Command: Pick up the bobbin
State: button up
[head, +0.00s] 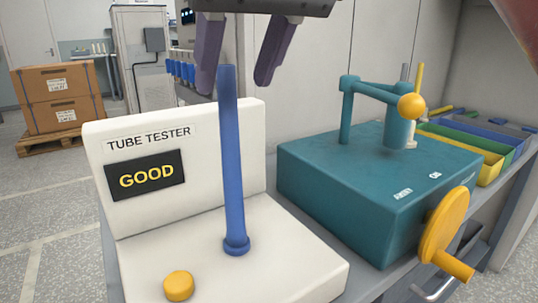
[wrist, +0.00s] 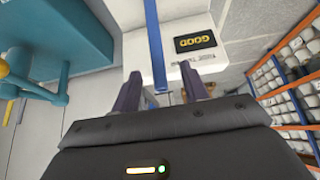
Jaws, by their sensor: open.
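The bobbin appears to be the tall, slim blue tube (head: 233,165) with a wider foot, standing upright on the white tube tester (head: 300,268). The tester's display (head: 147,175) reads GOOD. My gripper (head: 234,88) is open above the tester, with its two dark purple fingers pointing down. In the head view the tube's top end shows between the fingers. In the wrist view the tube (wrist: 153,35) also ends between the two fingers of my gripper (wrist: 161,78), with a gap on each side. I see no contact.
A yellow button (head: 178,286) sits at the tester's front. A teal machine (head: 330,185) with a yellow handwheel (head: 443,228) and upright posts stands close to the right. Coloured trays (head: 470,148) lie behind it. Cardboard boxes (head: 58,97) stand on a pallet at the far left.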

aim_at(232, 107)
jog(key=shift+w, duration=0.15)
jog(key=b+x, duration=0.3)
jog(key=x, duration=0.4)
jog(key=shift+d+f+b, duration=0.1)
jog(key=shift+f+b, duration=0.2)
jog(key=shift+f, duration=0.05)
grip_shut()
